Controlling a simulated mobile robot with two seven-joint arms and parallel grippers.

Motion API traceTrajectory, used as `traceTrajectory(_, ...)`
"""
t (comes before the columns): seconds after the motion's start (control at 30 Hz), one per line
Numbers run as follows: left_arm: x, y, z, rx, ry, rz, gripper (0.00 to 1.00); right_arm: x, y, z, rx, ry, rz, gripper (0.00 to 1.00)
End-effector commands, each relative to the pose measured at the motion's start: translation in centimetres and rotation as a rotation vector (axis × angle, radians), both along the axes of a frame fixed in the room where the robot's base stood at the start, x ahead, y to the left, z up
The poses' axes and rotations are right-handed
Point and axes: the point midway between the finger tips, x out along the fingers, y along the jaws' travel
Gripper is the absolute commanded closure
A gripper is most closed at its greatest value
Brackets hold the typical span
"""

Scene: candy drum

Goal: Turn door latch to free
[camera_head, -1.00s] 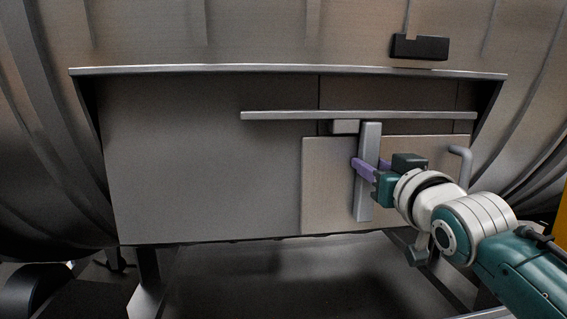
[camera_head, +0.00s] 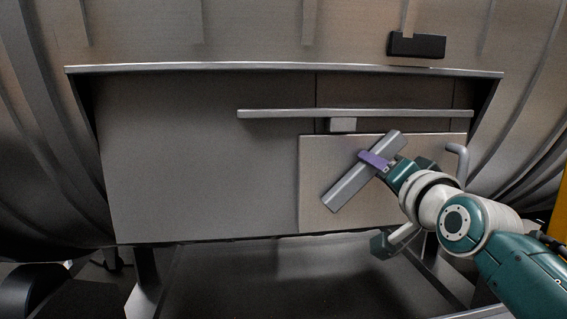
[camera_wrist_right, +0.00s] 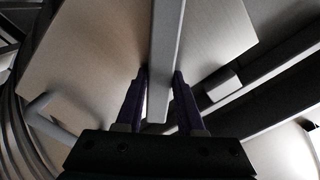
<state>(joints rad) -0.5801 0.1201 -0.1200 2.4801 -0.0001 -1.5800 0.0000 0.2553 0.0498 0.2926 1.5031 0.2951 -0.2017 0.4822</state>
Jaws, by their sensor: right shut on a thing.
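The door latch (camera_head: 350,186) is a flat grey metal bar on a light square door panel (camera_head: 314,168). It is tilted, its upper end to the right and its lower end to the left. My right gripper (camera_head: 374,160) has its purple fingers around the bar in its upper half. In the right wrist view the latch bar (camera_wrist_right: 166,60) runs between the two fingers of the gripper (camera_wrist_right: 160,88), and the door (camera_wrist_right: 100,50) lies behind it. The left gripper is in neither view.
A long horizontal rail (camera_head: 290,114) with a small grey block (camera_head: 342,125) crosses above the door. A bent grey handle (camera_head: 458,156) sticks out at the door's right edge. A black box (camera_head: 417,45) is higher up. The large panel (camera_head: 200,160) to the left is bare.

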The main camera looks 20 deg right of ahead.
Motion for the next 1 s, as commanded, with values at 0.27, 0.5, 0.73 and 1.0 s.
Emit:
traceTrajectory(0.27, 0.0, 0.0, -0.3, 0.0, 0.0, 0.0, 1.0, -0.1, -0.3, -0.4, 0.256, -0.064, -0.001, 1.0)
traceTrajectory(0.5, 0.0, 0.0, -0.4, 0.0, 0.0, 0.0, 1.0, -0.1, -0.4, -0.7, 0.465, -0.113, -0.001, 1.0)
traceTrajectory(0.73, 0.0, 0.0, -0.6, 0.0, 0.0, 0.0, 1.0, -0.1, -0.5, -1.0, 0.625, -0.151, -0.002, 1.0)
traceTrajectory(1.0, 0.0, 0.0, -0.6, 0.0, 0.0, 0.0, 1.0, -0.1, -0.5, -1.2, 0.733, -0.177, -0.002, 1.0)
